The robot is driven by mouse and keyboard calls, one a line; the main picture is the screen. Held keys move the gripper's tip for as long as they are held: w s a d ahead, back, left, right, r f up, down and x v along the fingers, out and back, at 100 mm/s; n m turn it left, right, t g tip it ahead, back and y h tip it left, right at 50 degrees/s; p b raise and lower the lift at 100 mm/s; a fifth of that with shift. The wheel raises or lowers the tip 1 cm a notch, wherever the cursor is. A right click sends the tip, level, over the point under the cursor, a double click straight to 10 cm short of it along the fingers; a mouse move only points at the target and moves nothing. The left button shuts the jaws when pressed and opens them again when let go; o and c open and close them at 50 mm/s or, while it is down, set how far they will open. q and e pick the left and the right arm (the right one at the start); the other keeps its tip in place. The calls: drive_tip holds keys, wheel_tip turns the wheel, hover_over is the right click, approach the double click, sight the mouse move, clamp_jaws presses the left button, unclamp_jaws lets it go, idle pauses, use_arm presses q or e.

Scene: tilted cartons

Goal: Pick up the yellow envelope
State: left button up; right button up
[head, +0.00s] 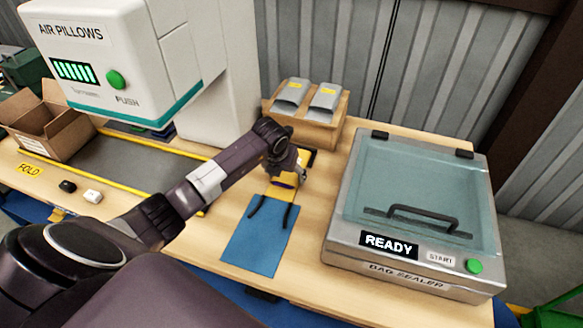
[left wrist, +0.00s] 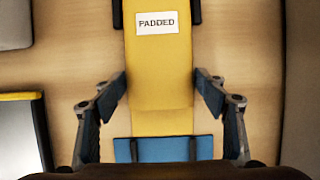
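The yellow envelope (head: 276,194) lies on the table beyond the blue mat (head: 257,240), mostly hidden by my left gripper (head: 286,178) in the head view. In the left wrist view, the envelope (left wrist: 160,75) runs lengthwise up the middle, with a white "PADDED" label. The near end of the envelope meets the blue mat (left wrist: 205,147). My right gripper is not in view.
The bag sealer (head: 410,255), its lid closed and its display reading "READY", stands to the right. A wooden holder (head: 305,130) with grey packs is behind. The air pillow machine (head: 110,60) and an open carton (head: 50,125) are at left. Bare table lies between mat and sealer.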

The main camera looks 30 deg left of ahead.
use_arm(q)
drive_tip(key=c, duration=0.5)
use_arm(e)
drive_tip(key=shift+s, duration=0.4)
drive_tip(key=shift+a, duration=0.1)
